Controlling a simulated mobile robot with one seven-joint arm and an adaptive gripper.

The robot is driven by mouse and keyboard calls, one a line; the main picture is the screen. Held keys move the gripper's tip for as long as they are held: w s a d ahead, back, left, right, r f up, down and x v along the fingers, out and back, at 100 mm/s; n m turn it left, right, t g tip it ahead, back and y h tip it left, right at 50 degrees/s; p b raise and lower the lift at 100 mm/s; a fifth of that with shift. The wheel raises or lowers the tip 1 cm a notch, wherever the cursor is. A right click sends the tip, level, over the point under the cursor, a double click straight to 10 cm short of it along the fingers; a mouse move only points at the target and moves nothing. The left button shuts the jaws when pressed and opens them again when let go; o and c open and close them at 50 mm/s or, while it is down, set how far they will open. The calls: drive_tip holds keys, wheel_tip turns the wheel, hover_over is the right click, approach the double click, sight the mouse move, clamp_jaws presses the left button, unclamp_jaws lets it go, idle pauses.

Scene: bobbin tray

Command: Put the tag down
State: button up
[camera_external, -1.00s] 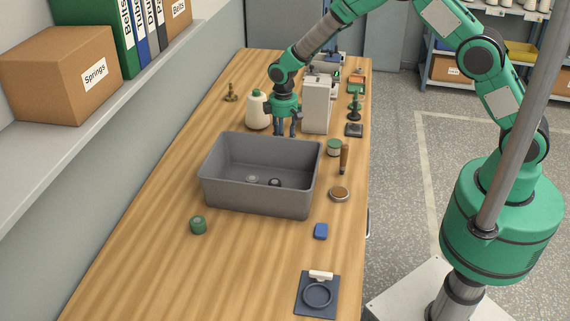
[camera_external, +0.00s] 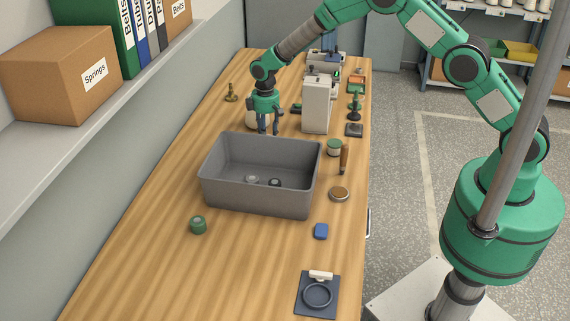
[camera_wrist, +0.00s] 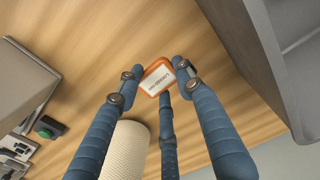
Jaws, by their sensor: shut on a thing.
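My gripper (camera_external: 268,128) is behind the far wall of the grey tray, low over the wooden bench, in the outside view. In the wrist view my gripper (camera_wrist: 158,82) has its blue-grey fingers closed around a tag (camera_wrist: 157,77). The tag is small, with an orange rim and a white printed face. I cannot tell from the wrist view whether it touches the wood below. The tag does not show in the outside view.
The grey tray (camera_external: 222,184) holds a few small bobbins. A cream thread cone (camera_wrist: 124,150) stands close beside my fingers. A sewing machine (camera_external: 316,104) stands to the right. Bare wood (camera_external: 195,128) lies left of my gripper.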

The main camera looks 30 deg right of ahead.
drive_tip(key=shift+w+a+f, duration=0.15)
drive_tip(key=shift+w+a, duration=0.5)
drive_tip(key=shift+w, duration=0.65)
drive_tip(key=shift+w+a+f, duration=0.1)
drive_tip(key=shift+w+a, duration=0.55)
drive_tip(key=shift+w, duration=0.65)
drive_tip(key=shift+w+a+f, duration=0.15)
drive_tip(key=shift+w+a, duration=0.5)
drive_tip(key=shift+w, duration=0.65)
drive_tip(key=shift+f, duration=0.15)
drive_tip(key=shift+f, duration=1.6)
drive_tip(key=shift+f, duration=0.15)
drive_tip(key=o, duration=0.9)
wheel_tip(320, 180, up, 12)
drive_tip(key=shift+r, duration=0.15)
